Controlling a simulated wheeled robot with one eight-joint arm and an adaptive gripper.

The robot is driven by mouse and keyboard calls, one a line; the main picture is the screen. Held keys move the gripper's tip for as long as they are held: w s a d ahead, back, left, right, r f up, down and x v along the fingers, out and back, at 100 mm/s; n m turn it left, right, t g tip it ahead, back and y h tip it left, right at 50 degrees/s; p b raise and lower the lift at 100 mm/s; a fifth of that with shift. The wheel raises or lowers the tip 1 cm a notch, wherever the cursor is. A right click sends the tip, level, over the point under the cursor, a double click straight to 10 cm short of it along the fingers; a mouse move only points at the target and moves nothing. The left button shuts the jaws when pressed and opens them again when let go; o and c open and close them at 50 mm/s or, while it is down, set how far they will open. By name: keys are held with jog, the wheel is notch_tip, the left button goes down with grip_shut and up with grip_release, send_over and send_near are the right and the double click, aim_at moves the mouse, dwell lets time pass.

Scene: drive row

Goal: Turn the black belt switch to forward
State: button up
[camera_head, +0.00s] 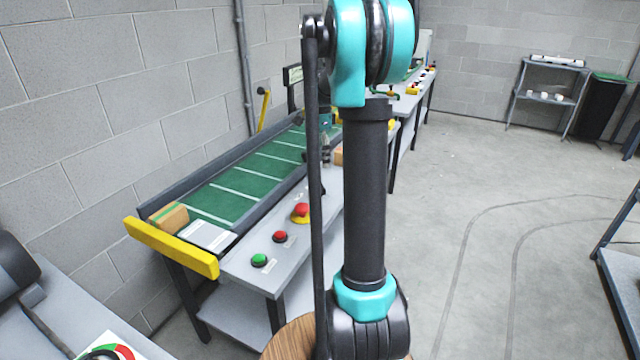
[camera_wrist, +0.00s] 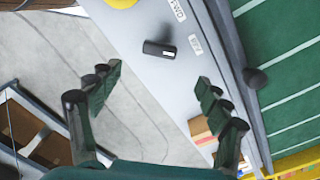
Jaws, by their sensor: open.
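The black belt switch (camera_wrist: 160,48) is a short dark knob on the grey control ledge (camera_wrist: 145,22) in the wrist view. It lies nearly crosswise in the picture, with a pale mark at its right end. My gripper (camera_wrist: 159,76) is open, with a dark green finger on each side in the picture. The switch appears beyond the fingertips, between them, and nothing is held. In the head view my arm hides the switch, and my gripper is mostly covered.
The green belt (camera_head: 245,185) runs along the ledge by the wall. A green button (camera_head: 260,260), a red button (camera_head: 280,237) and a red emergency stop (camera_head: 301,211) on yellow sit on the ledge. A yellow bar (camera_head: 170,247) crosses the near end.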

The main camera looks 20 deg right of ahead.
aim_at(320, 185)
notch_tip(320, 185, down, 11)
dwell(0.4)
jog(key=c, duration=1.2)
